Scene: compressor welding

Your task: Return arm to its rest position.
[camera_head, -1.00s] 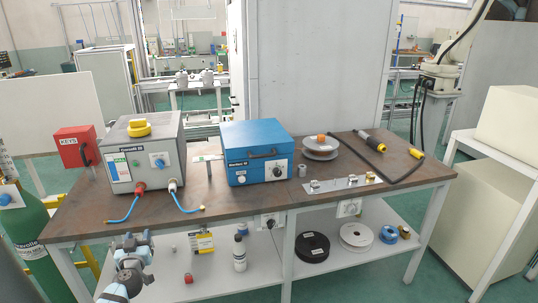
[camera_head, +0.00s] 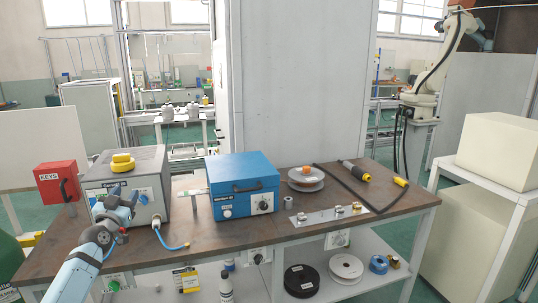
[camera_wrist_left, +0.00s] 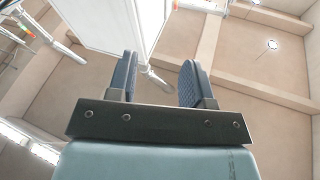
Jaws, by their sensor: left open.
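My left arm reaches in from the lower left in the head view. Its gripper (camera_head: 119,207) is raised in front of the grey welding unit (camera_head: 152,176) and hides part of that unit's front. In the left wrist view the two dark blue fingers of the gripper (camera_wrist_left: 158,80) stand apart with nothing between them. That view looks up at the beige ceiling, so the gripper points upward. My right gripper does not show.
The workbench (camera_head: 300,225) carries a blue box (camera_head: 242,186), a wire spool (camera_head: 306,181) and a black-and-yellow torch (camera_head: 356,171). A red KEYS box (camera_head: 56,181) is at the left. Bottles and spools sit on the lower shelf (camera_head: 365,282).

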